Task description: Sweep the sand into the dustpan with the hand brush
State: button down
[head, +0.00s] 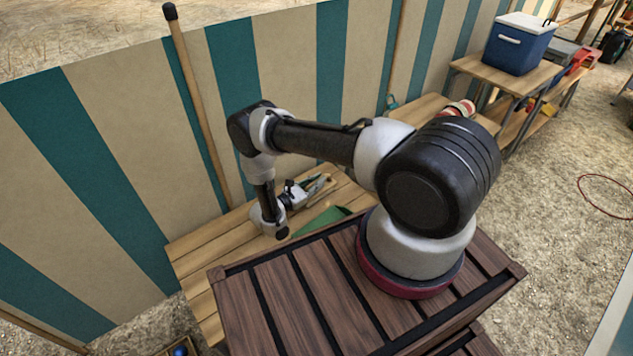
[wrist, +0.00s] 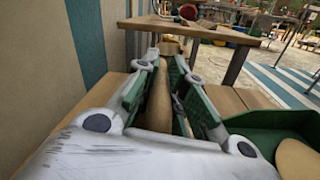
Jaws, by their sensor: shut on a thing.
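My gripper (head: 312,187) is low over the wooden bench by the striped cloth wall. In the wrist view my gripper (wrist: 172,68) has its green-padded fingers on either side of a long wooden handle (wrist: 158,103), which looks like the hand brush's, and is shut on it. The brush's bristles are hidden.
The bench (head: 200,245) is bounded by the striped wall (head: 120,150) behind, with a wooden pole (head: 197,105) leaning there. Further right, a blue cooler (head: 518,45) stands on another wooden table (head: 470,68). Bare bench shows left of the gripper.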

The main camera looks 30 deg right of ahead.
aim_at(315, 195)
jog(key=shift+f, duration=0.15)
jog(key=shift+s+a, duration=0.45)
jog(key=shift+s, duration=0.2)
jog(key=shift+s+a, duration=0.45)
jog(key=shift+s, duration=0.15)
jog(key=shift+s+a, duration=0.75)
jog(key=shift+s, duration=0.3)
jog(key=shift+s+a, duration=0.7)
jog(key=shift+s, duration=0.3)
jog(key=shift+s+a+f, duration=0.15)
jog(key=shift+s+a, duration=0.15)
jog(key=shift+s, duration=0.4)
notch_tip(315, 195, up, 7)
jog(key=w, duration=0.2)
jog(key=shift+a, duration=0.35)
